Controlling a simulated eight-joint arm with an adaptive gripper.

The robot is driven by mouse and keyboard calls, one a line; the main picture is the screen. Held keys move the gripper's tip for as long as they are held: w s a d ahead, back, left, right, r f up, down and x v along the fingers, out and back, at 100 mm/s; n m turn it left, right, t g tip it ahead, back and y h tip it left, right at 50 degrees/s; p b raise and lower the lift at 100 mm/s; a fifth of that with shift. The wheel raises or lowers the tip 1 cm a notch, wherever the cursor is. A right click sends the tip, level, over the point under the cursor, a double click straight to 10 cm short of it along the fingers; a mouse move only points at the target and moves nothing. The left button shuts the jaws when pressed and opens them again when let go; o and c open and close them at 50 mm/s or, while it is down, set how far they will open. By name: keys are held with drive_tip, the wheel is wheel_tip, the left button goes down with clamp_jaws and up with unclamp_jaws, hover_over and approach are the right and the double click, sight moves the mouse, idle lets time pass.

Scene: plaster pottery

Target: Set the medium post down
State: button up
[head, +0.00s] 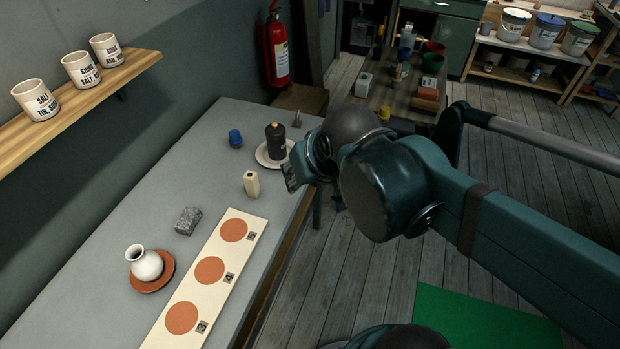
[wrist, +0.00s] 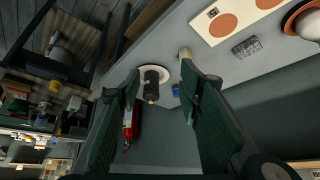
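A cream post (head: 251,183) stands upright on the grey table, between the numbered board and the plate with the black bottle. I take it for the medium post, though no size mark shows. It also shows in the wrist view (wrist: 185,52), just past the tip of the right-hand finger. My gripper (head: 291,176) is to the right of the post in the head view, above the table's edge. In the wrist view my gripper (wrist: 160,76) has its fingers spread wide with nothing between the pads. The gripper and the post are apart.
A black bottle (head: 275,142) stands on a white plate (head: 263,158), with a blue jar (head: 235,138) beside it. The board (head: 214,265) bears orange discs. A grey block (head: 187,220) and a white vase (head: 145,263) on a terracotta saucer (head: 164,281) stand left of it.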

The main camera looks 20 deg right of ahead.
drive_tip(key=shift+s+d+n+t, duration=0.2)
drive_tip(key=shift+s+n+t, duration=0.1)
drive_tip(key=shift+s, duration=0.6)
